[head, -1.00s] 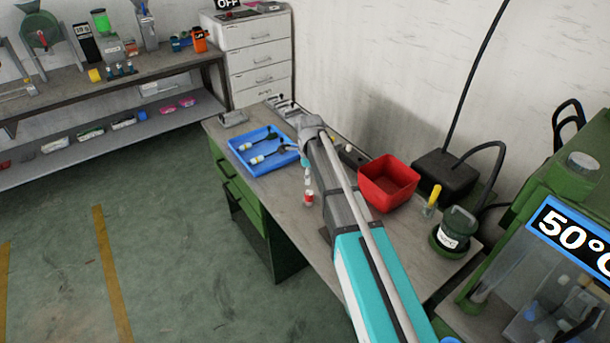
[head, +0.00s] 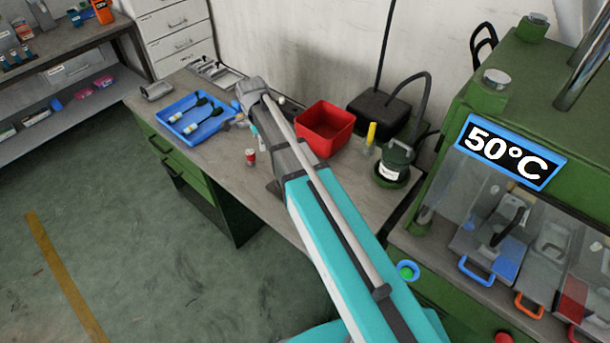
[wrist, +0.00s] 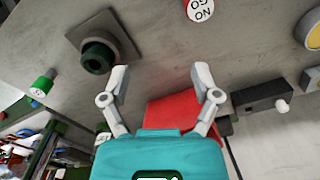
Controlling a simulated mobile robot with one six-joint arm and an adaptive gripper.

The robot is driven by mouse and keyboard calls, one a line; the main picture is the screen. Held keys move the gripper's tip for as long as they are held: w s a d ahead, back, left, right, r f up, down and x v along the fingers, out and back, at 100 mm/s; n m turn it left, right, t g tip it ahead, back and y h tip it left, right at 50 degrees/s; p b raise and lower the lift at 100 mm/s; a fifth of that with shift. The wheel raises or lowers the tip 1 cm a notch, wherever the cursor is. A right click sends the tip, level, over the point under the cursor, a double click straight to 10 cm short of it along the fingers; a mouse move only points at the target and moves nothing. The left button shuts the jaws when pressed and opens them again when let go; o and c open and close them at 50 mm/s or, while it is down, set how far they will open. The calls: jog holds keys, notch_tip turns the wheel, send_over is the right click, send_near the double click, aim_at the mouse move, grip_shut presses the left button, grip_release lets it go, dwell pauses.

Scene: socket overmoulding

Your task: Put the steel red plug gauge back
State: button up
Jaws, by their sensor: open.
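A small red and white cylinder, which looks like the red plug gauge (head: 250,158), stands on the bench in the head view, left of my arm. In the wrist view a red cylinder with a white lettered end face (wrist: 200,10) shows at the top edge, partly cut off. My gripper (wrist: 161,78) is open and empty above the bench, apart from the cylinder. A grey square plate (wrist: 121,32) with a dark green ring-like piece (wrist: 97,57) lies left of the fingers in the wrist view. My arm hides part of the bench in the head view.
A red bin (head: 325,129) stands behind my arm; it shows behind the fingers in the wrist view (wrist: 185,108). A blue tray (head: 190,130) lies at the bench's left. A green pot (head: 395,160) and a machine marked 50°C (head: 510,155) stand right.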

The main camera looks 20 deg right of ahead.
jog(key=s+d+n, duration=0.2)
jog(key=s, duration=0.1)
jog(key=s+d+n, duration=0.1)
jog(key=s+n, duration=0.1)
jog(key=s+d+n, duration=0.2)
jog(key=s, duration=0.1)
jog(key=shift+s+d+n, duration=0.3)
jog(key=shift+s+n, duration=0.05)
jog(key=shift+n, duration=0.05)
jog(key=s+d+n, duration=0.5)
jog(key=s+n, duration=0.4)
jog(key=s, duration=0.1)
jog(key=shift+s, duration=0.3)
jog(key=shift+d, duration=0.1)
